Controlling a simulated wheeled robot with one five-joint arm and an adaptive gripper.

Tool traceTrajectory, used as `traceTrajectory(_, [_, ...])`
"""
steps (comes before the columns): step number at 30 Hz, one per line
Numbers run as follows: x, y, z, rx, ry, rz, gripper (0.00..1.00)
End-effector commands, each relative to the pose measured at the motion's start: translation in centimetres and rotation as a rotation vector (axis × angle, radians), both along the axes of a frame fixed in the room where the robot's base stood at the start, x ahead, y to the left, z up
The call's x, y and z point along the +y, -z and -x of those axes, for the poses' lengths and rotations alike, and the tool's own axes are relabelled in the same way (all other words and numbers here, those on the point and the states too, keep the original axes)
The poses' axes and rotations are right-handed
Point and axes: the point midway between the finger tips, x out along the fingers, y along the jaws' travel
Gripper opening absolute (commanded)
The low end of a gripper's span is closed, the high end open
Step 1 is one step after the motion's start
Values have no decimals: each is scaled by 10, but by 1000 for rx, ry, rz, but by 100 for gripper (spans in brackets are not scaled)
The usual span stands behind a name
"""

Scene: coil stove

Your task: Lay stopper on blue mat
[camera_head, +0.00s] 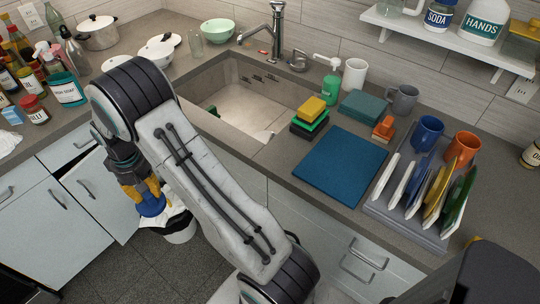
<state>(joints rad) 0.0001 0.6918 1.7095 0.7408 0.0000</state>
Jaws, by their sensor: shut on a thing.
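The blue mat (340,168) lies flat and bare on the counter, right of the sink and left of the dish rack. My gripper (150,198), with yellow parts at its fingers, is at the left, low in front of the cabinets and well away from the mat. It is shut on a small blue thing (152,206), partly hidden by the fingers. I cannot tell for sure whether this is the stopper. A small round metal piece (298,61) stands behind the sink by the faucet.
The sink (262,98) lies between my gripper and the mat. Sponges (311,112), a green bottle (331,89), a teal block (364,107) and an orange item (384,129) stand around the mat's back. A dish rack (400,222) holds plates at its right. A bin (180,232) stands below my gripper.

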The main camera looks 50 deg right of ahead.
Motion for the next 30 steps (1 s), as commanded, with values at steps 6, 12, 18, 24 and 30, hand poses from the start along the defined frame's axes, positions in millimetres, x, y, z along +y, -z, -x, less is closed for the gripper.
traceTrajectory(6, [0,45,-8,-3,0,0,0])
traceTrajectory(12, [0,76,-15,-2,2,0,0])
traceTrajectory(18, [-5,94,-19,-2,22,0,0])
traceTrajectory(24, [-25,103,-21,-5,104,0,0])
traceTrajectory(30, [-76,74,-9,-8,337,0,0])
